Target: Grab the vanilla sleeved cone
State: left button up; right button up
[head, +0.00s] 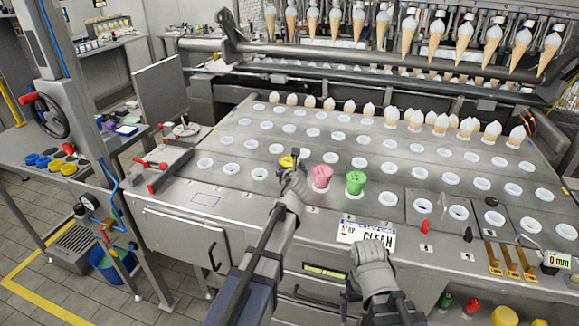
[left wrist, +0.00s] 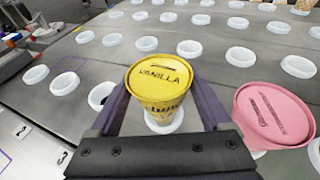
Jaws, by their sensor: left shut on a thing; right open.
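The vanilla sleeved cone (left wrist: 159,78) has a yellow lid with the word VANILLA and a yellow sleeve. It stands upright in a white ring holder in the left wrist view. In the head view only its yellow top (head: 289,162) shows behind my left gripper (head: 291,172). My left gripper is shut on the cone, with a finger on each side in the left wrist view (left wrist: 165,115). My right gripper (head: 371,252) is open and empty near the front edge, by the CLEAN label.
A pink sleeved cone (head: 321,177) stands close to the right of the yellow one, and a green one (head: 356,183) beyond it. White ring holders cover the metal plate (head: 232,190). Uncovered cones hang from grippers at the back (head: 409,33).

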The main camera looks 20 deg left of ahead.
pick_arm(q)
notch_tip(320, 180, up, 9)
jog(key=p, duration=0.7)
jog(key=shift+f+p, duration=0.15)
jog(key=shift+p, duration=0.25)
pick_arm(e)
notch_tip(320, 180, up, 8)
jog(key=shift+r, duration=0.25)
pick_arm(q)
jog(key=shift+f, duration=0.1)
pick_arm(e)
jog(key=shift+c, duration=0.2)
